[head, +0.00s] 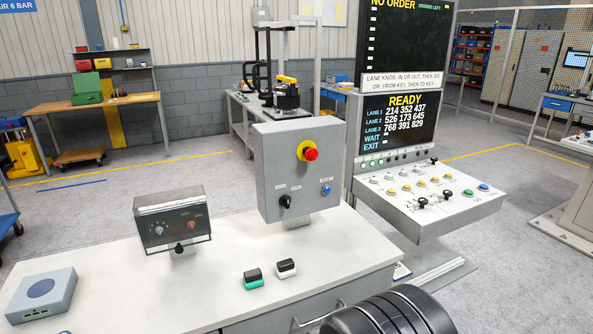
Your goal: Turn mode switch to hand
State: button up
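The mode switch appears to be the black rotary knob (285,201) low on the left of the grey control box (267,160). The box stands upright on the pale bench. Small labels sit above the knob, too small to read, and I cannot tell which position it points to. A red emergency stop button (310,154) on a yellow ring sits higher on the same face. A blue button (326,190) is to the right of the knob. My gripper is not in view.
A small dark panel with knobs (172,222) stands left of the box. A green and a black rocker-like piece (253,278) and (286,268) lie in front on the bench (130,290). A sloped button console (430,205) under a screen stands right.

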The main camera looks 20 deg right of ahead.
aim_at(284, 200)
jog(key=i+j+z, duration=0.65)
jog(key=i+j, duration=0.3)
